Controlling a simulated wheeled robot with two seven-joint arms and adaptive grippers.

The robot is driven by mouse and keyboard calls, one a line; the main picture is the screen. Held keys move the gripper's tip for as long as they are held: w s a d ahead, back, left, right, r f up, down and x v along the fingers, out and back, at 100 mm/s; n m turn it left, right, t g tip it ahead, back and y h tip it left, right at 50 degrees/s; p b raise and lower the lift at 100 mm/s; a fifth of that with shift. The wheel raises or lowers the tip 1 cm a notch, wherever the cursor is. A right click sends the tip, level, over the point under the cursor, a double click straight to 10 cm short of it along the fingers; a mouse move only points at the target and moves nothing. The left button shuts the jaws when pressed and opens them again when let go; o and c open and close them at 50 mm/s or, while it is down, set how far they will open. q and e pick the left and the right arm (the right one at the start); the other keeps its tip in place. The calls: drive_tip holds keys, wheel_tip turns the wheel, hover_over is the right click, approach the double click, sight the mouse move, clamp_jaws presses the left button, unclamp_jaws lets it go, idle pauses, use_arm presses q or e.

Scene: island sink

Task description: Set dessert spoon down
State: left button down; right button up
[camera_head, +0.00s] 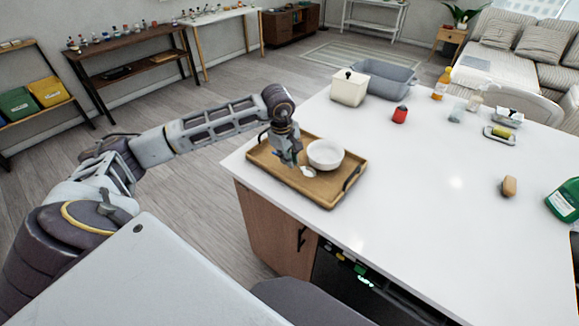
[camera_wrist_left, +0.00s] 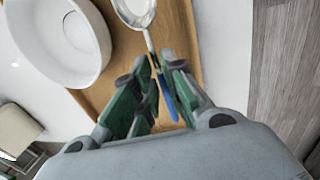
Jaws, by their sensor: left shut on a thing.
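The dessert spoon (camera_wrist_left: 140,12) has a silver bowl and a blue handle, and it lies over the wooden tray (camera_wrist_left: 187,22) in the left wrist view. In the head view its bowl (camera_head: 307,171) shows beside a white bowl (camera_head: 325,155) on the tray (camera_head: 325,193). My left gripper (camera_head: 292,160) is over the tray's left part. In the left wrist view my left gripper (camera_wrist_left: 156,75) is shut on the spoon's handle. I cannot tell whether the spoon touches the tray. My right gripper is not in view.
The tray sits near the left corner of the white island counter (camera_head: 430,190). A white canister (camera_head: 349,88), a grey basin (camera_head: 385,79) and a red object (camera_head: 400,114) stand behind it. The counter right of the tray is clear up to a brown object (camera_head: 509,186).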

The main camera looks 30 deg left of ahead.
sight(290, 173)
use_arm(q)
drive_tip(key=shift+f, duration=0.45)
drive_tip(key=shift+f+p, duration=0.3)
drive_tip(key=shift+f, duration=1.5)
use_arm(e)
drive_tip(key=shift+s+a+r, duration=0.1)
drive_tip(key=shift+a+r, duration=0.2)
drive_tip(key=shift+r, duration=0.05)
use_arm(q)
drive_tip(key=shift+f, duration=0.2)
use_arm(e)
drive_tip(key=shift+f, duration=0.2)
use_arm(q)
drive_tip(key=c, duration=1.7)
unclamp_jaws()
drive_tip(key=shift+c, duration=0.2)
drive_tip(key=shift+r, duration=0.15)
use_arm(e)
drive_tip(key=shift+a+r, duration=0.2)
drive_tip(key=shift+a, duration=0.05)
